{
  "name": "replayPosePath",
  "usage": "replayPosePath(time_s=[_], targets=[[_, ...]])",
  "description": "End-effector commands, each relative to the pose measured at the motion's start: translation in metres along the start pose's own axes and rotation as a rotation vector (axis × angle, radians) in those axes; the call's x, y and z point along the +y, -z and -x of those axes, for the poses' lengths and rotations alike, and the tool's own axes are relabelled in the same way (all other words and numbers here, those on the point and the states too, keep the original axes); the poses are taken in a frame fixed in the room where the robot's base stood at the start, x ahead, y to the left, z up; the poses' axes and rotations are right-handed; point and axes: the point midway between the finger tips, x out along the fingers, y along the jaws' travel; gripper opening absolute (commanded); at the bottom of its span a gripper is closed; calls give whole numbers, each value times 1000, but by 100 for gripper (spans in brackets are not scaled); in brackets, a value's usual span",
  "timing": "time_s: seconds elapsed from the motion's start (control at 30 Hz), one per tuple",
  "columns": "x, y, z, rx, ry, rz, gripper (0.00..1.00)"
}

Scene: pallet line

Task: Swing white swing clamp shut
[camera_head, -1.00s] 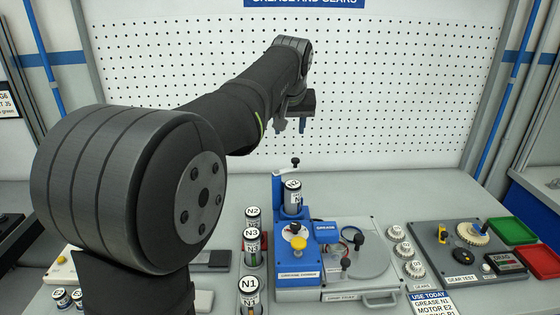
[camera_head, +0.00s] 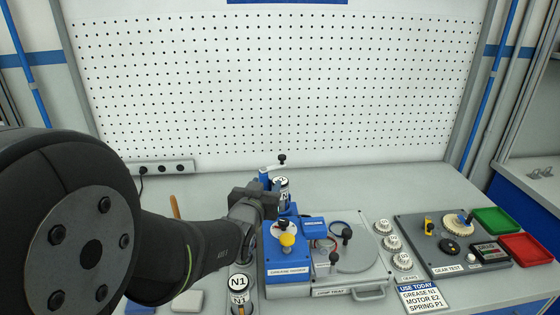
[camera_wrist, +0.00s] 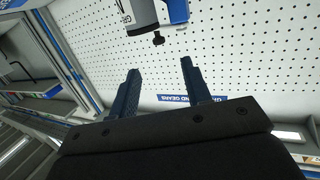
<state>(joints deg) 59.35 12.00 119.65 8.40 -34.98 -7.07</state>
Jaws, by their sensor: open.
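The white swing clamp (camera_head: 272,168) is a thin white arm with a black knob on top of the blue post of the grease station (camera_head: 287,270). In the head view it lies beside and above the N2 canister (camera_head: 282,184), pointing to the right. My gripper (camera_head: 268,194) is just in front of the post, below the clamp arm, and partly hides the post and canister. In the wrist view my gripper (camera_wrist: 160,82) is open with nothing between its fingers. A pale body with a black knob (camera_wrist: 158,39) shows beyond the fingers; I cannot tell if it is the clamp.
White gears (camera_head: 392,242), the gear test board (camera_head: 480,266) and green and red trays (camera_head: 497,220) lie further right.

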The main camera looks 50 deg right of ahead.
Motion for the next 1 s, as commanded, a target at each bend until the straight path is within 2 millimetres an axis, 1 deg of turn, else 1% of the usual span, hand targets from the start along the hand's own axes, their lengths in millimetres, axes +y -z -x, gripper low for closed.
replayPosePath(time_s=[0.03, 0.1, 0.2, 0.27, 0.37, 0.47, 0.57, 1.0], targets=[[0, -3, 11, 30, -4, -4, 44], [1, -5, 23, 70, -9, -8, 44], [2, -6, 34, 104, -13, -12, 44], [3, -6, 36, 117, -14, -14, 44], [3, -5, 32, 122, -15, -15, 44], [3, -4, 20, 121, -16, -15, 44], [4, -2, 3, 121, -16, -15, 44], [5, 9, -90, 121, -15, -14, 44]])
